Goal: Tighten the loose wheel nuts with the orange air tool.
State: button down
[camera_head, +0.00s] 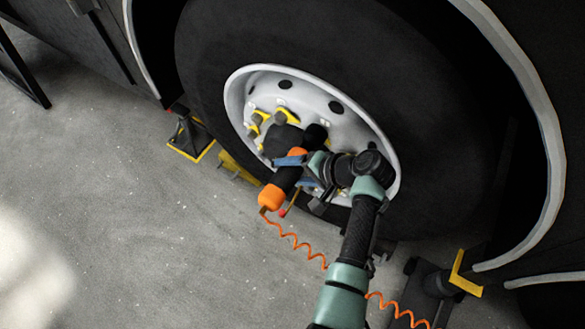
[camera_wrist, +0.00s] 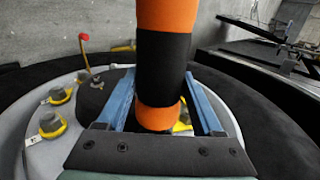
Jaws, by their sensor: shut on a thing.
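My gripper (camera_head: 297,170) is in front of the lower part of the wheel and is shut on the orange air tool (camera_head: 271,198). In the wrist view the tool's orange and black grip (camera_wrist: 165,60) stands between the blue fingers. The wheel (camera_head: 345,123) has a white rim and a black tyre. Grey wheel nuts (camera_head: 257,117) with yellow pointers show at its left side; two are clear in the wrist view (camera_wrist: 59,95). The tool's front end is at the hub area, and I cannot tell whether it sits on a nut. The arm and tool hide the lower nuts.
An orange coiled hose (camera_head: 300,246) runs from the tool across the floor. A black and yellow stand (camera_head: 190,138) is left of the tyre, and another black and yellow piece (camera_head: 440,281) is at right. A red-tipped lever (camera_wrist: 86,38) rises near the hub.

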aim_at(279, 195)
jog(key=shift+w+d+r, duration=0.25)
jog(key=shift+r, duration=0.15)
jog(key=shift+s+a+p, duration=0.85)
jog(key=shift+s+p, duration=0.2)
jog(key=shift+p, duration=0.25)
jog(key=shift+s+a+f+p, duration=0.1)
jog(key=shift+s+a+p, duration=0.6)
jog(key=shift+s+p, duration=0.15)
jog(key=shift+s+a+p, duration=0.65)
jog(key=shift+s+p, duration=0.1)
jog(key=shift+s, duration=0.15)
jog(key=shift+s+a, duration=0.15)
jog(key=shift+s, duration=0.1)
jog(key=shift+f, duration=0.1)
